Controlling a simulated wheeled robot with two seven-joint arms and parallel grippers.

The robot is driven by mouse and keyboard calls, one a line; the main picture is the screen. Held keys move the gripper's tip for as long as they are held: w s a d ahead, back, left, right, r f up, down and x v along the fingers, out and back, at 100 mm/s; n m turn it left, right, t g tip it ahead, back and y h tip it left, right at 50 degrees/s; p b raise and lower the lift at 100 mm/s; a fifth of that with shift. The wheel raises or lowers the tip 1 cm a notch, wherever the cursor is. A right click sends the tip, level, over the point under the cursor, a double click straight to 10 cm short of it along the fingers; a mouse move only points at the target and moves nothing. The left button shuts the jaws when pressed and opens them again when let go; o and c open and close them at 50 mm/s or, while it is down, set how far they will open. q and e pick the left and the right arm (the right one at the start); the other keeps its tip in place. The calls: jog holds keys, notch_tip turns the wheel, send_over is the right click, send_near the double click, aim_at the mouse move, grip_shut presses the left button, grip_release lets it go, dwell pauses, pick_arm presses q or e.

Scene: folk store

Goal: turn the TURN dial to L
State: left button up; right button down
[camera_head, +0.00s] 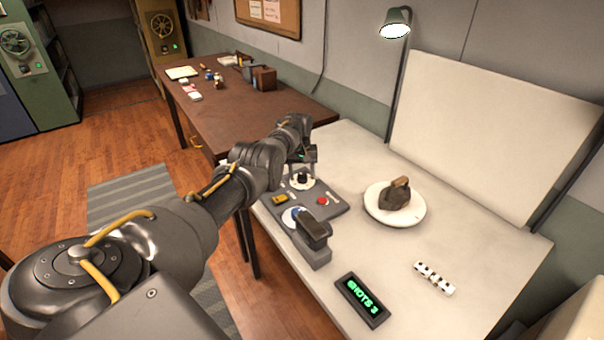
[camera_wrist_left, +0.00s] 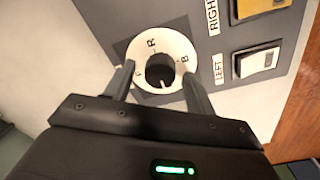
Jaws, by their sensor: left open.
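The dial (camera_head: 303,181) sits at the far end of a grey control panel (camera_head: 329,210) on the light table. In the left wrist view it is a white ring (camera_wrist_left: 183,44) around a dark round knob (camera_wrist_left: 160,69). An R is at the top of the ring, a B at the right and a partly covered letter at the left. A pale mark on the knob faces the bottom of that view. My left gripper (camera_wrist_left: 157,74) is open, its fingers on either side of the dial; I cannot tell whether they touch the knob. My right gripper is out of view.
The panel also holds a yellow switch (camera_head: 281,199), a red button (camera_head: 322,201) and a dark raised block (camera_head: 314,232). A SHOTS 3 display (camera_head: 362,300), a plate (camera_head: 377,212) with a dark lump and a black-and-white strip (camera_head: 434,278) are on the table.

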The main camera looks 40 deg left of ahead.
aim_at(302, 174)
pick_arm(q)
notch_tip(302, 174, up, 3)
jog(key=shift+a+r+p, duration=0.1)
jog(key=shift+p, duration=0.95)
notch_tip(302, 174, up, 8)
jog(key=shift+s+a+b, duration=0.15)
jog(key=shift+b, duration=0.15)
jog(key=shift+f, duration=0.2)
